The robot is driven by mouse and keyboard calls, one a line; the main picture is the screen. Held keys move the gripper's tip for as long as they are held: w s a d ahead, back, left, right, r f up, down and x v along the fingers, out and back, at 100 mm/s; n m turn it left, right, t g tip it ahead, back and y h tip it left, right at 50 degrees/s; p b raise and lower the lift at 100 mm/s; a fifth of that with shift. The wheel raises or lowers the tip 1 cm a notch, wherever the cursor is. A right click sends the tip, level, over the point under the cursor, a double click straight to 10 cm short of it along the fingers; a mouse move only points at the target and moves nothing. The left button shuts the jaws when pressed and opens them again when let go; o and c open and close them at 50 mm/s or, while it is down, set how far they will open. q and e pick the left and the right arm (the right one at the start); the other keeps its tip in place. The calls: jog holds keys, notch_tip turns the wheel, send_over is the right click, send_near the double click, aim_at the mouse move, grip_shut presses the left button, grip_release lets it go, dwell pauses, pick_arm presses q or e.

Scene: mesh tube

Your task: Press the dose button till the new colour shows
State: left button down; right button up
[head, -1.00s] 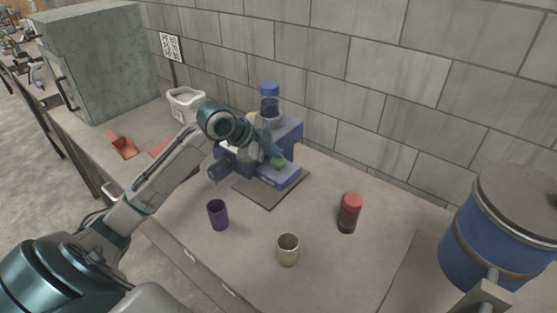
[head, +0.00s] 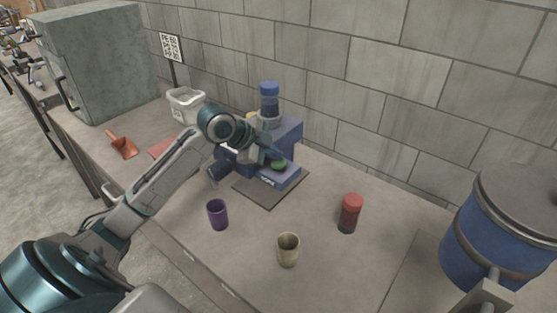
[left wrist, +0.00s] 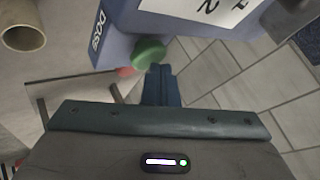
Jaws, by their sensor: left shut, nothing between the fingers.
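The blue dispenser (head: 291,131) stands against the wall with a blue-capped clear container on top. Its round green dose button (head: 279,164) sits on the low front block, and also shows in the left wrist view (left wrist: 149,53) beside lettering on the block. A small red patch (left wrist: 125,71) shows beside the button. My left gripper (head: 275,154) is shut and empty, reaching over the block from the left. In the left wrist view its fingertips (left wrist: 160,72) are close to the button's edge; I cannot tell whether they touch it. My right gripper is not in view.
A purple cup (head: 218,215), a beige cup (head: 288,250) and a red-topped jar (head: 349,213) stand in front. A large blue canister (head: 490,235) stands at the right. The dispenser stands on a dark mat (head: 268,199).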

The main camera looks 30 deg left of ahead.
aim_at(274, 162)
pick_arm(q)
jog(key=shift+f, duration=0.35)
dwell(0.4)
jog(key=shift+r, duration=0.15)
jog(key=shift+r+p, duration=1.05)
jog(key=shift+r, duration=0.05)
notch_tip(274, 162, up, 5)
jog(key=p, duration=0.4)
jog(key=shift+p, duration=0.3)
